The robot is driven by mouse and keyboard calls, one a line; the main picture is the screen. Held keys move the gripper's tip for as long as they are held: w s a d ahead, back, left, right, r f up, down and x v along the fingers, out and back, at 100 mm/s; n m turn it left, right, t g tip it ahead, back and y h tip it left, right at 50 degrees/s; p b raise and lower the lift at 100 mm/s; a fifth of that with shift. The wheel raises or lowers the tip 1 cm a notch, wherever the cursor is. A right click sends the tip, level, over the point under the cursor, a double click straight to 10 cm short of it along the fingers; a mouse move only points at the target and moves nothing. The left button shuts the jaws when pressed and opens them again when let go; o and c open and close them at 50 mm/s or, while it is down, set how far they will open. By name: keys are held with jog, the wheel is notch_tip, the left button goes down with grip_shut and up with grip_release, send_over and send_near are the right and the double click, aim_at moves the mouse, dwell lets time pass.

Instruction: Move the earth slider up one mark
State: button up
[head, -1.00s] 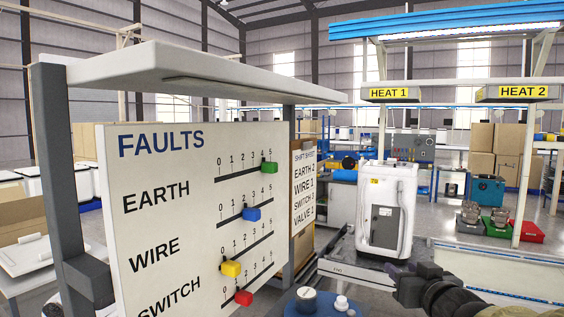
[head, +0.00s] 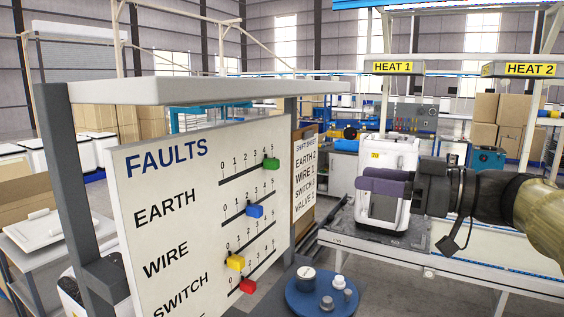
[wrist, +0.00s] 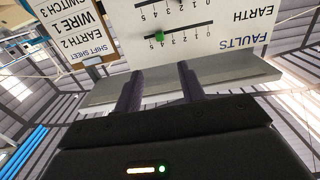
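The white FAULTS board (head: 150,185) stands at left in the head view. Its top row, EARTH, has a green slider (head: 271,164) near the high end of the 0–5 scale, around 4 or 5. The wrist view shows the board upside down, with the green slider (wrist: 158,37) near mark 4. My gripper (head: 362,184) is right of the board, apart from it, in front of a white appliance. In the wrist view my gripper (wrist: 160,84) has its two fingers apart with nothing between them; the slider appears beyond the fingertips.
A blue slider (head: 255,211), yellow slider (head: 235,262) and red slider (head: 247,287) sit on lower rows. A grey shelf (head: 200,91) overhangs the board. A shift sheet (head: 305,172) hangs at its right.

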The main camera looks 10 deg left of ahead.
jog(key=shift+a, duration=0.1)
jog(key=p, duration=0.6)
send_near(278, 164)
jog(key=x, duration=0.9)
jog(key=shift+a, duration=0.1)
grip_shut()
